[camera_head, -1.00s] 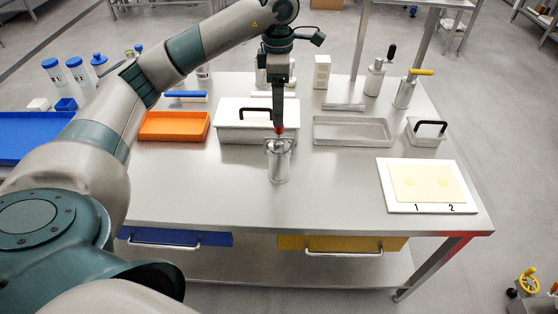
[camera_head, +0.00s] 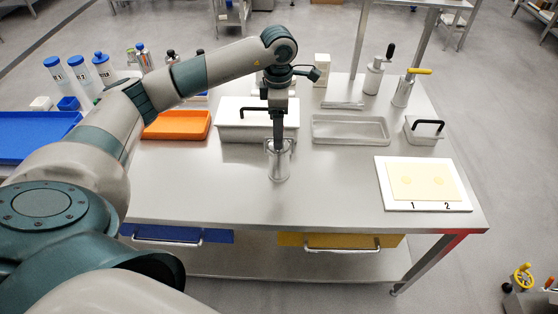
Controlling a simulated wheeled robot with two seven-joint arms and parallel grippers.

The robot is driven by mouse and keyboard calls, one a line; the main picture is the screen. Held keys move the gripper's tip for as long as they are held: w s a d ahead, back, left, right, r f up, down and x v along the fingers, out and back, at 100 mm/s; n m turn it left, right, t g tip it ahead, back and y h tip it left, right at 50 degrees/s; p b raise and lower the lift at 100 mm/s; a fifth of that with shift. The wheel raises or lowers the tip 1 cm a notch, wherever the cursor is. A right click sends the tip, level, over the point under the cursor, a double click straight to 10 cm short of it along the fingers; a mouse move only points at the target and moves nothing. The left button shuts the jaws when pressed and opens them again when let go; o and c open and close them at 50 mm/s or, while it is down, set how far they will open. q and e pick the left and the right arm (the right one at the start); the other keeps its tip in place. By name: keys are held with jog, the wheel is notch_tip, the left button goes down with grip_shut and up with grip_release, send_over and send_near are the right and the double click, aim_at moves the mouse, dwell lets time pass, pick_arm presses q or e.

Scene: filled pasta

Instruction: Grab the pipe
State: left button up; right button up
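A steel cylinder (camera_head: 279,170) stands upright near the middle of the table; it may be the pipe, but I cannot tell for sure. My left gripper (camera_head: 278,147) points straight down at its top. The fingertips are at the cylinder's upper rim and partly hidden there. I cannot tell whether they touch or grip it. My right gripper is not in view.
A lidded steel container (camera_head: 230,125) stands behind the cylinder, with an orange tray (camera_head: 178,135) left and a steel tray (camera_head: 350,142) right. A white board (camera_head: 382,182) with a yellow sheet lies at right. The table's front is clear.

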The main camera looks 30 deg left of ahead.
aim_at(279, 160)
pick_arm(q)
jog(key=shift+s+d+f+p, duration=0.1)
jog(key=shift+s+f+p, duration=0.05)
jog(key=shift+f+p, duration=0.4)
jog(key=f, duration=0.1)
jog(key=f+p, duration=0.1)
jog(key=f, duration=0.1)
jog(key=shift+s+d+p, duration=0.15)
jog(key=shift+d+p, duration=0.05)
jog(key=shift+p, duration=0.1)
jog(key=shift+f, duration=0.5)
jog(key=shift+a, duration=0.1)
grip_shut()
